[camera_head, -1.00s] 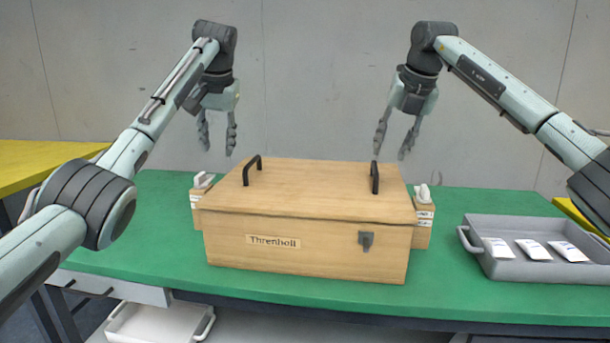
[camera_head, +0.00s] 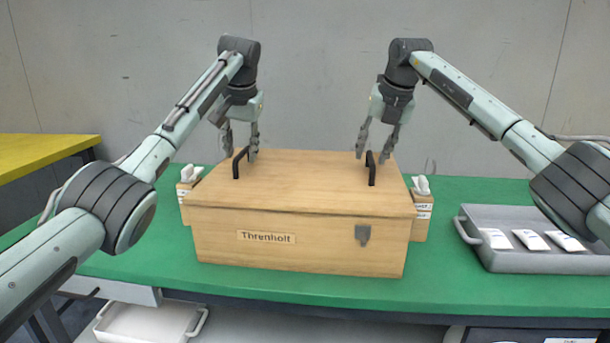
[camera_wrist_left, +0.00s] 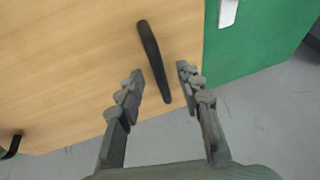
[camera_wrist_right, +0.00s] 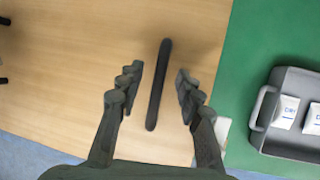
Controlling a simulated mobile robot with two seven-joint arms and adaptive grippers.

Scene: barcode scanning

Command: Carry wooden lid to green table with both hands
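The wooden lid (camera_head: 300,185) lies on a wooden box (camera_head: 300,250) labelled "Threnholt" on the green table (camera_head: 130,258). The lid has two black handles, a left one (camera_head: 237,163) and a right one (camera_head: 371,170). My left gripper (camera_head: 238,155) is open above the left handle; in the left wrist view that handle (camera_wrist_left: 153,60) stands between the fingers, slightly tilted. My right gripper (camera_head: 374,157) is open above the right handle; in the right wrist view that handle (camera_wrist_right: 158,85) stands between the fingers. Neither gripper appears to touch a handle.
A grey tray (camera_head: 505,262) with several white packets stands at the right of the table. Small cardboard boxes with white items flank the wooden box on the left (camera_head: 187,185) and right (camera_head: 421,215). A yellow table (camera_head: 40,155) is at the left. Green tabletop is clear in front.

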